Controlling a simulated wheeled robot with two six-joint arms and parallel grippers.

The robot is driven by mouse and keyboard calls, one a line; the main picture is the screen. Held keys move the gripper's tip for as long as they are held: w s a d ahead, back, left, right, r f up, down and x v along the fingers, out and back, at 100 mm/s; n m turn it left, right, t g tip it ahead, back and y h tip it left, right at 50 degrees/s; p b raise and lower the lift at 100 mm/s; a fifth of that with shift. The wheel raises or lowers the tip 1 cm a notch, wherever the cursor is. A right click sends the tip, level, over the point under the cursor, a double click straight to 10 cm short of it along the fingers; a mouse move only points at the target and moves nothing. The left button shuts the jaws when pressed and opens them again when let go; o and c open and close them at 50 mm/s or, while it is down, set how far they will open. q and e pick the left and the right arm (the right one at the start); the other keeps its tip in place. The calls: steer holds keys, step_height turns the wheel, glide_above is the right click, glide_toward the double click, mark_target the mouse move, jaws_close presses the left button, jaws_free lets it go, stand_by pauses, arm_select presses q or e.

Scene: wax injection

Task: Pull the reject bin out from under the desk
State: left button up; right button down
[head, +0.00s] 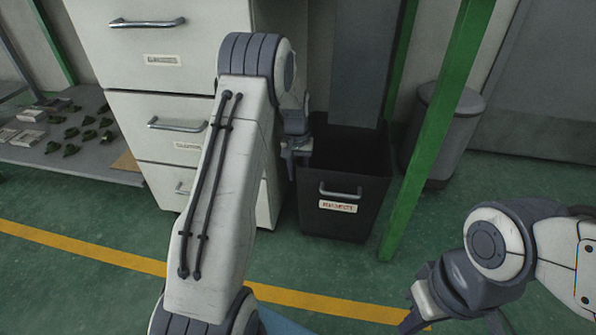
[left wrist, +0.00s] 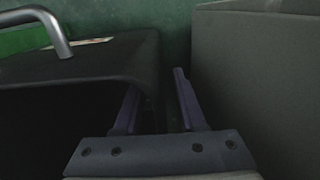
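The reject bin (head: 340,226) is a dark open-topped box on the floor, with a metal handle (head: 340,193) and a red-and-white label on its front. My left gripper (head: 299,152) is at the bin's left rim. In the left wrist view, the left gripper (left wrist: 157,95) straddles the bin's side wall (left wrist: 149,65). One finger is inside the bin, the other outside with a visible gap to the wall, so it looks open. My right gripper (head: 455,322) is low at the right, well apart from the bin, its fingers spread.
A white drawer cabinet (head: 165,105) stands close left of the bin; it also shows in the left wrist view (left wrist: 260,85). A green desk leg (head: 430,145) stands right of the bin, with a grey waste bin (head: 450,130) behind it. Floor in front is clear, crossed by a yellow line (head: 90,254).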

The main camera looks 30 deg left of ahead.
arm_select(q)
jaws_close()
stand_by(1.5)
